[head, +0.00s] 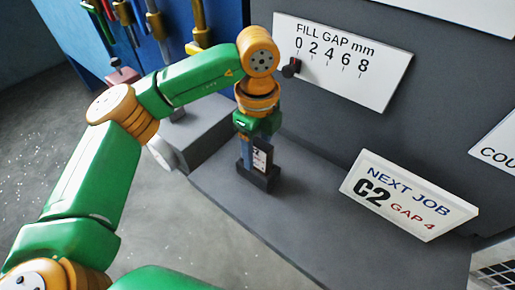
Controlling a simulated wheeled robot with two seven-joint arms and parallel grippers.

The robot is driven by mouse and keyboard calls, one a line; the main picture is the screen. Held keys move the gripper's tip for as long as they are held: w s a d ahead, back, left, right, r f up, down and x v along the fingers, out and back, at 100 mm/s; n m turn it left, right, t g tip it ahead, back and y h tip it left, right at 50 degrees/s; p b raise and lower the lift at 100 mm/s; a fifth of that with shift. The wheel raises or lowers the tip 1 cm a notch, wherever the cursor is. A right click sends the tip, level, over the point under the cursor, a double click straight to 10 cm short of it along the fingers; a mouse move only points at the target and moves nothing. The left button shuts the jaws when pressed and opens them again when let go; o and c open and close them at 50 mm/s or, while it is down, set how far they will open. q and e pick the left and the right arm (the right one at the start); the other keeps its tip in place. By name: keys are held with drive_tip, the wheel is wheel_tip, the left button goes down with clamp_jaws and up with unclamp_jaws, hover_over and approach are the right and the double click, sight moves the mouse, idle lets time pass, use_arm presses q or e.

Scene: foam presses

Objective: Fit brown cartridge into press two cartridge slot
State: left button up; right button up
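My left gripper (256,158) points down at a dark block (262,181) on the grey press ledge (330,215). A small part with a white printed label shows at its fingers, just above or in that block. I cannot tell whether the fingers are closed on it, or whether it touches the block. No clearly brown cartridge shows at the gripper; the hand hides part of this spot. A golden-brown upright tube (199,14) stands at the back rack, and I cannot tell if it is a cartridge. My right gripper is out of view.
Above the ledge is a "FILL GAP mm" scale (342,72) with a black knob (291,68) near its 0 end. A "NEXT JOB C2 GAP 4" sign (408,195) stands on the ledge's right. Red, green and blue tubes line the blue back rack. The ledge's middle is clear.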

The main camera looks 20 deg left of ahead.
sight(259, 142)
use_arm(q)
drive_tip(key=shift+r, duration=0.1)
drive_tip(key=shift+d+r, duration=0.1)
drive_tip(key=shift+r, duration=0.2)
wheel_tip(259, 142, up, 4)
drive_tip(key=shift+f+b, duration=0.1)
drive_tip(key=shift+b, duration=0.35)
wheel_tip(259, 142, up, 8)
drive_tip(key=shift+f+p, duration=0.15)
drive_tip(key=shift+p, duration=0.8)
drive_tip(key=shift+f, duration=0.1)
